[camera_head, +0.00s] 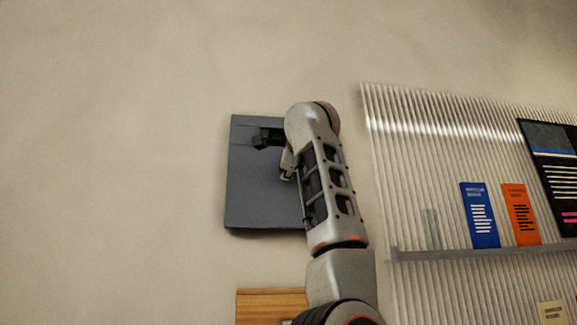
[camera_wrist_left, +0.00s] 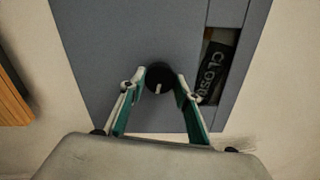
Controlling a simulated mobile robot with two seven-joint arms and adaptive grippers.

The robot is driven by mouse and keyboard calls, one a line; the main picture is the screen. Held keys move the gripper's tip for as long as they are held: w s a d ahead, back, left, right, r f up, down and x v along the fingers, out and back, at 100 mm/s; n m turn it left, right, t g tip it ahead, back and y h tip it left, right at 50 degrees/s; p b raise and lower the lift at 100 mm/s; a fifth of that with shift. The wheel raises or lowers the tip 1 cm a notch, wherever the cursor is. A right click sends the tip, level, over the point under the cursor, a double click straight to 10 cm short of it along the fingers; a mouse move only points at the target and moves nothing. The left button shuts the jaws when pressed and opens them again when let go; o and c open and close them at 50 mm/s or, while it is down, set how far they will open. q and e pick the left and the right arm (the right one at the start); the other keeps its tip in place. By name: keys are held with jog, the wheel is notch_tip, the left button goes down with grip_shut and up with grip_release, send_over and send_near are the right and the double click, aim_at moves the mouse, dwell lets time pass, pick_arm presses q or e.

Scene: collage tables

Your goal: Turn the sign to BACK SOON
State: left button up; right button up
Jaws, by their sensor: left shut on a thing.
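The sign is a grey-blue panel (camera_head: 258,195) on the wall, left of centre in the head view. The wrist view shows its face (camera_wrist_left: 105,35), a round black knob with a white mark (camera_wrist_left: 158,85), and a narrow window. A dark plate (camera_wrist_left: 213,72) in the window reads "CLOS", with the rest cut off. My left gripper (camera_wrist_left: 160,75) has its fingers on either side of the knob, shut on it. In the head view my left arm covers the panel's right part, and the lettering cannot be read there.
A ribbed panel (camera_head: 390,175) with a shelf (camera_head: 450,252) stands to the right. It carries a blue booklet (camera_head: 480,215), an orange booklet (camera_head: 520,215) and a dark poster (camera_head: 560,170). A wooden piece (camera_head: 262,303) is below the sign. The wall at left is bare.

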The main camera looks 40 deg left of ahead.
pick_arm(q)
jog(key=shift+m+b, duration=0.8)
jog(key=shift+m, duration=7)
pick_arm(e)
jog(key=shift+w+a+r, duration=0.1)
jog(key=shift+w+a, duration=0.15)
jog(key=shift+a, duration=0.2)
jog(key=shift+w+a+r, duration=0.1)
jog(key=shift+w+a, duration=0.1)
jog(key=shift+a, duration=0.3)
pick_arm(q)
jog(key=o, duration=1.1)
